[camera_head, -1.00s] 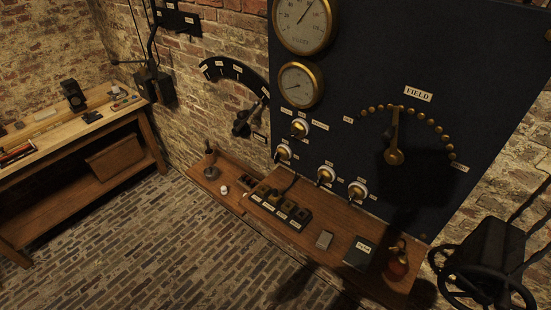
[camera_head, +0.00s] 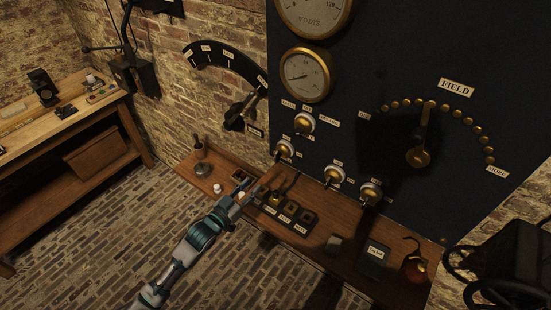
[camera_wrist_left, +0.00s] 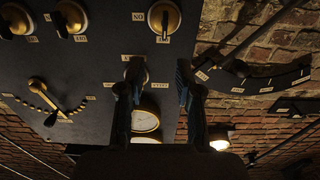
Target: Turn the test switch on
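My left gripper (camera_head: 246,190) is in front of and below the panel's left side. In the left wrist view, upside down, its fingers (camera_wrist_left: 158,78) are apart and empty; one overlaps the upper switch (camera_wrist_left: 134,70). My right gripper is out of view.
A wooden shelf (camera_head: 305,245) under the panel carries a block of dark sockets (camera_head: 285,212), a dark labelled box (camera_head: 373,259) and a red lamp (camera_head: 414,269). A handwheel (camera_head: 490,295) stands at right. The brick floor at left is clear.

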